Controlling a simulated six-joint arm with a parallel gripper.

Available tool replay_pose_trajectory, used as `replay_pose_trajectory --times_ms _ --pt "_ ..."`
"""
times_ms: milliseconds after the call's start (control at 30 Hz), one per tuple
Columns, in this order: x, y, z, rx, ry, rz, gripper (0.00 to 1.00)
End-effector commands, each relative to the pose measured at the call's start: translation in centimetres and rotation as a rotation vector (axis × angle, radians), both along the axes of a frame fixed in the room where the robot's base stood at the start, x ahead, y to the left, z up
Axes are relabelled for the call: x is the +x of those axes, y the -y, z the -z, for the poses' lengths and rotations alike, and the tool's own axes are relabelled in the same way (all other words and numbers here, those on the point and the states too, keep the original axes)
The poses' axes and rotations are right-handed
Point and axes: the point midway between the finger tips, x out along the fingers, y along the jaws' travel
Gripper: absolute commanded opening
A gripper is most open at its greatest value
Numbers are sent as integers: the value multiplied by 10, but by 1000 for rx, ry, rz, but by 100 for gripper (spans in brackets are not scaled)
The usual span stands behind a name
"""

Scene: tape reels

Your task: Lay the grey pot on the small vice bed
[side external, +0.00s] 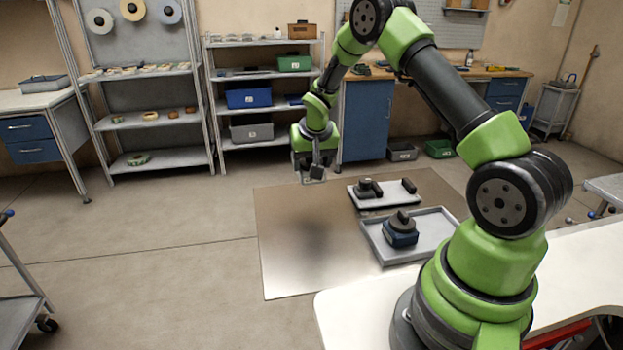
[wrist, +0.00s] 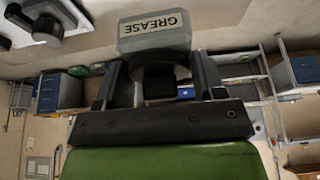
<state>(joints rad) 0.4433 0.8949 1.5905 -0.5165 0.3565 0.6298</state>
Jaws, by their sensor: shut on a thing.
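My gripper (side external: 314,168) hangs above the left part of the metal sheet, shut on the grey pot. In the wrist view the grey pot (wrist: 155,28) has a pale label reading GREASE, upside down in the picture, and sits between the two dark fingers (wrist: 158,68). A larger-looking vice with a blue base (side external: 400,234) stands on a grey tray nearer my base. I cannot tell which is the small one.
The grey tray (side external: 376,240) has a raised rim. The left part of the metal sheet (side external: 300,245) is bare. Shelves (side external: 265,100) stand behind.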

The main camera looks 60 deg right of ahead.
Motion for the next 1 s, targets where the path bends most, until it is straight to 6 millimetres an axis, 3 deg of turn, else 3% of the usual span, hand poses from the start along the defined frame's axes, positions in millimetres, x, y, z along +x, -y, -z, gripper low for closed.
replay_pose_trajectory --times_ms 167,267,500,700,867,1000 --pt "-4 7 -24 1 -1 5 24" --pt "-19 26 -29 8 -9 15 24" --pt "-83 94 -36 24 -15 36 24" --pt "-133 132 -41 14 -4 40 24" --pt "-152 144 -40 3 1 36 24" --pt "-156 145 -17 6 -1 33 24"
